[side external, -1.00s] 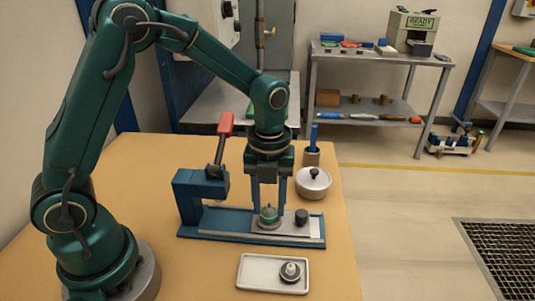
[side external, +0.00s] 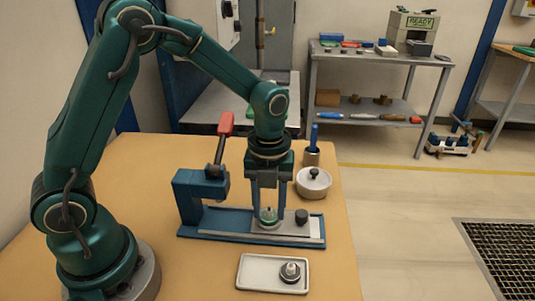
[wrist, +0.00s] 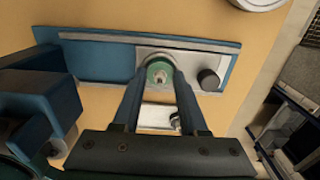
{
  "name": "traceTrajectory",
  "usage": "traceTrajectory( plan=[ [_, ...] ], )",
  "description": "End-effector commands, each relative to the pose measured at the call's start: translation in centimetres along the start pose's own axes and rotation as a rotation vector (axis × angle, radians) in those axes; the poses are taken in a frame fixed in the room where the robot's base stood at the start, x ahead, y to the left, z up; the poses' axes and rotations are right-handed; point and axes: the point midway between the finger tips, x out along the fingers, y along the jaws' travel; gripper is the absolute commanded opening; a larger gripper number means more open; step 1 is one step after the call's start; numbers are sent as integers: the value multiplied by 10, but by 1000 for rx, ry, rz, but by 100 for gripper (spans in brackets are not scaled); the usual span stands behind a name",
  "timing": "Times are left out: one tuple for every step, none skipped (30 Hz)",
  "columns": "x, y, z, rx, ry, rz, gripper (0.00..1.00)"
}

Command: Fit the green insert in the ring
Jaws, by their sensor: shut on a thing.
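The green insert (side external: 268,213) is between the fingertips of my gripper (side external: 268,208), low over the blue-and-grey fixture. It also shows in the wrist view (wrist: 159,70) as a green disc with a small pale stud in its middle. My gripper (wrist: 159,82) is shut on it there, one finger on each side. The ring (side external: 268,225) is a grey collar on the fixture plate directly under the insert. The insert is upright and in line with the ring, low at its mouth; the fingers partly hide the contact, so I cannot tell how deep it sits.
A black knob (side external: 302,216) stands on the plate just right of the ring. A red-handled clamp (side external: 222,150) rises at the left of the fixture. A white tray (side external: 252,284) with a metal part lies in front. A lidded pot (side external: 313,182) and a blue-tool holder (side external: 311,155) stand behind right.

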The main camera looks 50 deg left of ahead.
Motion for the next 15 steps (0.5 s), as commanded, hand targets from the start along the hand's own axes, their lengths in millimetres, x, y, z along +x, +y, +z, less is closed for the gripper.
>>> traceTrajectory(
  plan=[
    [0, 0, 0, 0, 0, 0, 0],
    [0, 0, 0, 0, 0, 0, 0],
    [0, 0, 0, 0, 0, 0, 0],
    [0, 0, 0, 0, 0, 0, 0],
    [0, 0, 0, 0, 0, 0, 0],
    [0, 0, 0, 0, 0, 0, 0],
    [0, 0, 0, 0, 0, 0, 0],
    [0, 0, 0, 0, 0, 0, 0],
    [0, 0, 0, 0, 0, 0, 0],
    [0, 0, 0, 0, 0, 0, 0],
    [0, 0, 0, 0, 0, 0, 54],
    [0, 0, 0, 0, 0, 0, 69],
    [0, 0, 0, 0, 0, 0, 77],
    [0, 0, 0, 0, 0, 0, 77],
    [0, 0, 0, 0, 0, 0, 77]
  ],
)
